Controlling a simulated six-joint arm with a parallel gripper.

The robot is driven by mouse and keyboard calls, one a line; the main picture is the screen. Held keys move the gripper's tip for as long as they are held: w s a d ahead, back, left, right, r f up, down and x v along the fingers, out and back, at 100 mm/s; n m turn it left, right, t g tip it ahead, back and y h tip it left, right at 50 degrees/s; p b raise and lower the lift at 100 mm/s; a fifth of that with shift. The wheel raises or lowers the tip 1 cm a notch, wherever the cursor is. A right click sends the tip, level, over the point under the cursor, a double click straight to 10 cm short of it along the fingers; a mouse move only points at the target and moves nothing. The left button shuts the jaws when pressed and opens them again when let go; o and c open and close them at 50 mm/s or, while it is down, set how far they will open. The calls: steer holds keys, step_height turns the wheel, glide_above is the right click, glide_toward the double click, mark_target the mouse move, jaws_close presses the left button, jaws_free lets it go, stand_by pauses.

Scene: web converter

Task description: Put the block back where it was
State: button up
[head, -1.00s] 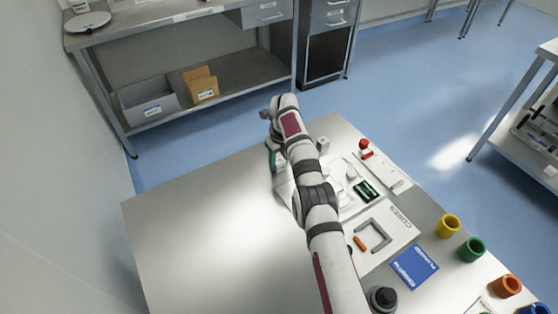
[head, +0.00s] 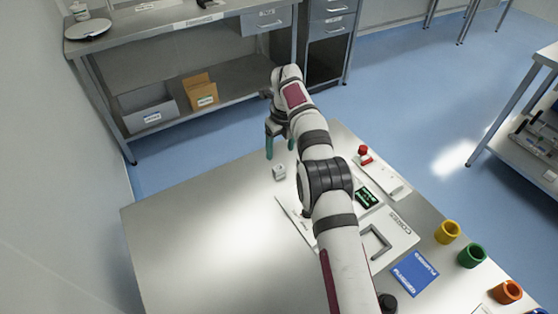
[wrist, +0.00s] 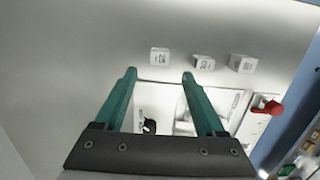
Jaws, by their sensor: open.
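Three small white blocks with dark print stand on the bare metal table in the wrist view: a left block (wrist: 159,56), a middle block (wrist: 204,63) and a right block (wrist: 242,63). One white block (head: 279,172) shows in the head view, left of my arm; my arm hides the others. My gripper (head: 280,148) has green fingers, spread apart with nothing between them. It appears above the table near its far edge. In the wrist view, my gripper (wrist: 159,75) is apart from the blocks, and the left block appears just beyond the fingertips, between their lines.
A white panel (head: 400,230) with devices lies right of the blocks, partly behind my arm. A red button (head: 364,151) stands beyond it. A blue card (head: 414,273) and coloured cups (head: 447,231) are at the right edge. The table's left side (head: 200,230) is clear.

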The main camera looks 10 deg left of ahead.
steer(key=s+d+r+n, duration=1)
steer(key=s+d+r, duration=0.4)
steer(key=r, duration=0.3)
steer(key=s+d+f+n, duration=0.2)
steer(key=s+n, duration=0.1)
steer(key=s, duration=0.6)
steer(key=s+d+f+n, duration=0.1)
steer(key=s+n, duration=0.3)
steer(key=s, duration=0.5)
steer(key=s+d+f+n+g, duration=0.1)
steer(key=s+d+f+n, duration=0.1)
steer(key=s, duration=0.8)
steer(key=shift+d+f+n+y, duration=0.35)
steer(key=shift+d+n, duration=0.45)
steer(key=shift+n, duration=0.4)
